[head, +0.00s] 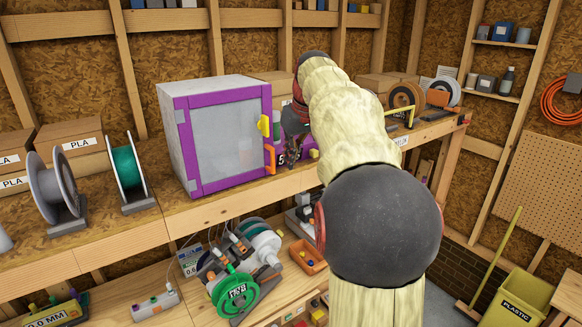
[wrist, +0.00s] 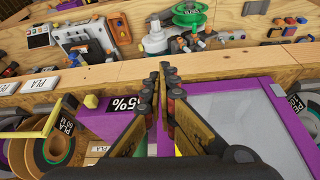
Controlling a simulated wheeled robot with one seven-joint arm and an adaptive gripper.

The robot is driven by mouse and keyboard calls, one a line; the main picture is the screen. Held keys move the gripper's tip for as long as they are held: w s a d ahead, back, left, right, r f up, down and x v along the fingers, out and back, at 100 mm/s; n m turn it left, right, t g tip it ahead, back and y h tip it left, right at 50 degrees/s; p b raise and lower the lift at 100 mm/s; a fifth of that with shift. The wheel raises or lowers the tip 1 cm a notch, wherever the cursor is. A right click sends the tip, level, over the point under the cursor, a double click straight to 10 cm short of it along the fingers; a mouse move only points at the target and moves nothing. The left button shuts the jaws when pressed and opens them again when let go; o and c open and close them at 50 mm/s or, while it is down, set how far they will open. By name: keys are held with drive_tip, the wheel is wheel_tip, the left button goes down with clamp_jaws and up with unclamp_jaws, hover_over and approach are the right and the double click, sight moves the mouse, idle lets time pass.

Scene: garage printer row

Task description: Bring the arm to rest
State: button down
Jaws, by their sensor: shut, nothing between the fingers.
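My arm (head: 350,130) reaches out over the workbench (head: 215,205) in the head view, bent at a large dark joint. My gripper (wrist: 164,72) shows in the wrist view with its two dark fingers side by side and nothing held between them. It is above the bench, between the purple-framed enclosure (wrist: 245,120) and a purple thing with a "5%" display (wrist: 110,108). In the head view the arm hides much of the bench behind it, and the gripper is hard to make out beside the enclosure (head: 225,140).
Filament spools, one grey (head: 52,185) and one green (head: 124,167), stand left of the enclosure. A lower shelf holds a green spool (head: 236,296) and an orange tray (head: 308,256). More spools (head: 405,97) stand at the far right. A yellow bin (head: 516,298) is on the floor.

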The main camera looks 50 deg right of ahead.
drive_tip(key=shift+d+v, duration=0.4)
drive_tip(key=shift+v, duration=3)
wheel_tip(320, 180, down, 12)
drive_tip(key=a+m+b, duration=0.2)
drive_tip(key=m+b, duration=0.1)
drive_tip(key=s+a+f+n+b, duration=0.2)
drive_tip(key=s+a+f+b, duration=0.3)
drive_tip(key=a+f+b, duration=0.3)
drive_tip(key=s+a+f+n+t+y+b, duration=0.1)
drive_tip(key=s+a+f+b, duration=0.5)
drive_tip(key=a+f, duration=1)
drive_tip(key=s+a+f+n+b, duration=0.3)
drive_tip(key=s+a+f+b, duration=0.2)
drive_tip(key=a+f+b, duration=0.6)
wheel_tip(320, 180, down, 5)
drive_tip(key=shift+s+a+n+b, duration=0.3)
drive_tip(key=shift+s+a+b, duration=0.05)
drive_tip(key=shift+a, duration=0.55)
